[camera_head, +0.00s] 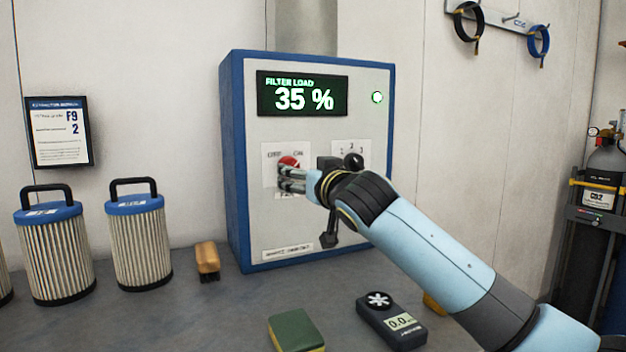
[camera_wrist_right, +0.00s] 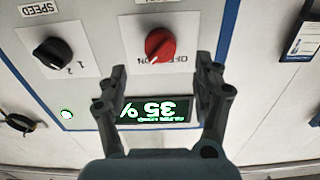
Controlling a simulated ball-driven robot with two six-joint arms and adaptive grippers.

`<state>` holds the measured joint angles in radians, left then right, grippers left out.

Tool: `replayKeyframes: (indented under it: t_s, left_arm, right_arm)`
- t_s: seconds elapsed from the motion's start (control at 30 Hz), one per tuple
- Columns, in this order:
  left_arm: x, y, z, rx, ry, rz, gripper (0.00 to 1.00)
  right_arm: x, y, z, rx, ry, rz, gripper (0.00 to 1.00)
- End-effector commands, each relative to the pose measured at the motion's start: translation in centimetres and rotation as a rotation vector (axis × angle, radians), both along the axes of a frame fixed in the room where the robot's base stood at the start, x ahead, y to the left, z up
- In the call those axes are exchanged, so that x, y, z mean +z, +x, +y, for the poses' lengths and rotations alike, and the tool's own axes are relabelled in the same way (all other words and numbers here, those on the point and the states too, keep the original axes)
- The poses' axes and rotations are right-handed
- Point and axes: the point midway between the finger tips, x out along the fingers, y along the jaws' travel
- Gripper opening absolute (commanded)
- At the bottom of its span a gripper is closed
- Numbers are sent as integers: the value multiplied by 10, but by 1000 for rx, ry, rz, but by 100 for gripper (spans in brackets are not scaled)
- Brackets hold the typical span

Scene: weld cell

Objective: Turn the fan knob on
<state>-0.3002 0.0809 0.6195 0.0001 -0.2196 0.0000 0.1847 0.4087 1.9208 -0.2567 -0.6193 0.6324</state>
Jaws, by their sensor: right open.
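The red fan knob (camera_head: 290,162) sits on a white plate marked OFF and ON on the blue-edged filter cabinet (camera_head: 240,180). In the right wrist view, which is upside down, the red knob (camera_wrist_right: 160,44) shows whole, with a pale mark at its lower left. I cannot tell surely which label it points to. My right gripper (camera_head: 283,178) is at the knob and partly covers it in the head view. In the wrist view its fingers (camera_wrist_right: 162,75) are spread, with the knob beyond and between their tips, apparently untouched. My left gripper is out of view.
The black speed knob (camera_wrist_right: 52,50) is beside the red one. The cabinet's display (camera_head: 302,94) reads filter load 35 %, with a lit green lamp (camera_head: 377,97). Filters (camera_head: 140,240), a brush (camera_head: 207,260), a sponge (camera_head: 295,332) and a meter (camera_head: 392,320) stand on the bench.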

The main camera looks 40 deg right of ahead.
Motion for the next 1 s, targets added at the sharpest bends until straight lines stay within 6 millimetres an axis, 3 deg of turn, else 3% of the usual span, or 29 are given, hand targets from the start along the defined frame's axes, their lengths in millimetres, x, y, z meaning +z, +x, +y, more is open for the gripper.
replayKeyframes:
  t_s: [0.1,0.3,1.0]
  left_arm:
    - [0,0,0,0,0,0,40]
    - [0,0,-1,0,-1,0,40]
    - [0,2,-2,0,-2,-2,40]
  right_arm:
    - [-1,-24,6,2,-1,1,68]
    - [-1,-48,12,1,0,1,68]
    - [0,-51,13,0,2,1,68]
